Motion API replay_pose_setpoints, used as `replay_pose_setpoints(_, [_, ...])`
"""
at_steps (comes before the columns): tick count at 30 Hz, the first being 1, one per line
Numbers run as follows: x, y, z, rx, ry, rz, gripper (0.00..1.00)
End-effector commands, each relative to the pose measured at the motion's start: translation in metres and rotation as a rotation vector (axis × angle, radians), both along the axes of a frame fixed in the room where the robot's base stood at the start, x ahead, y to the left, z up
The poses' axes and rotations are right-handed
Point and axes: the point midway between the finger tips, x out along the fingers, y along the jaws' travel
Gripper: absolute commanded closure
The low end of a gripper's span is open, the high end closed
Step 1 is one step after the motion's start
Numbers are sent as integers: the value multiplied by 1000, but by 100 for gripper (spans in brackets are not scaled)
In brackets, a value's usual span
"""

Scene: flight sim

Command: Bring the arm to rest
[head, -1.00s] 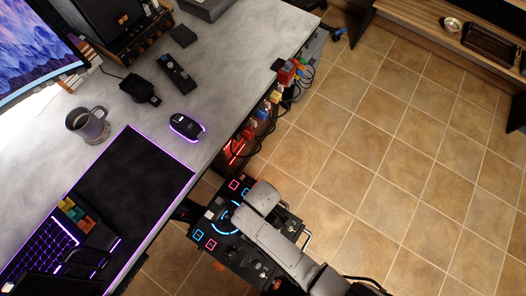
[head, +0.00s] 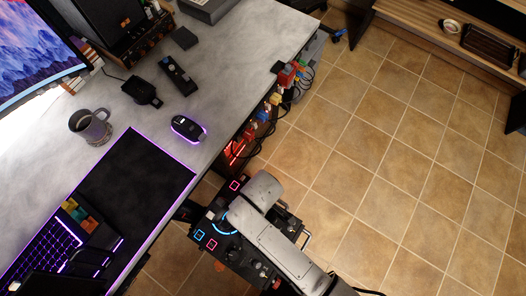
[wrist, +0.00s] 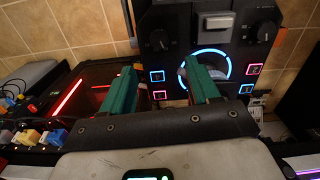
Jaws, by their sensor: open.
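My gripper (wrist: 162,80) shows in the wrist view as two green fingers set well apart, with nothing between them. Beyond the fingers is a black control panel (wrist: 208,22) with a blue lit ring, lit square buttons and knobs. In the head view my grey arm comes in from the lower right and lies over the same panel (head: 232,249), at the desk's right edge. My fingertips cannot be made out there. Whether they touch the panel cannot be told.
The grey desk (head: 225,75) holds a mug (head: 88,125), a mouse (head: 187,128), a black mat (head: 130,185) and a lit keyboard (head: 45,250). Coloured plugs and cables (head: 287,80) hang at its edge. The tiled floor (head: 400,150) to the right is clear.

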Motion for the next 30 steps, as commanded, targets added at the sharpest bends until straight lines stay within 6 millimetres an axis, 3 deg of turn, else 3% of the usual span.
replay_pose_setpoints(19, [0,0,4,1,-1,-1,40])
replay_pose_setpoints(22, [1,-8,7,4,-1,-33,40])
replay_pose_setpoints(26, [5,-49,26,21,-6,-195,40])
replay_pose_setpoints(30, [-3,-124,63,42,-23,-487,40])
